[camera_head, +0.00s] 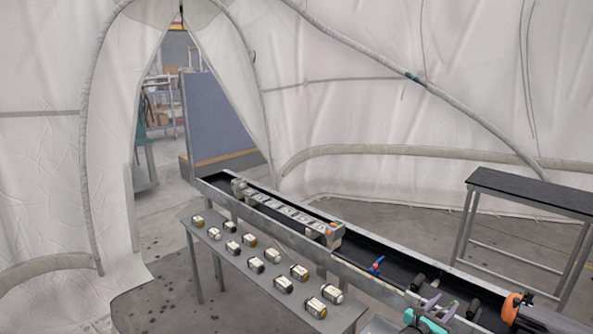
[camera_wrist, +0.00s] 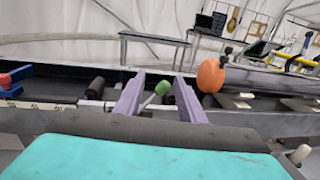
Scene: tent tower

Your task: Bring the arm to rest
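My gripper (camera_head: 441,304) is at the lower right of the head view, over the near side of the long black trough (camera_head: 372,244). In the wrist view, its two purple fingers (camera_wrist: 159,88) stand apart with a clear gap between them. A green-tipped object (camera_wrist: 162,88) shows in that gap; it seems to lie beyond the fingers, and I see no finger closed on it. The teal part of my gripper fills the bottom of the wrist view.
A narrow grey table (camera_head: 236,273) with several labelled jars stands left of the trough. A grey rack (camera_head: 290,213) sits in the trough, near a blue-and-red item (camera_head: 377,264). An orange rounded object (camera_wrist: 211,75) is right of my fingers. A black-topped table (camera_head: 530,188) stands at right.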

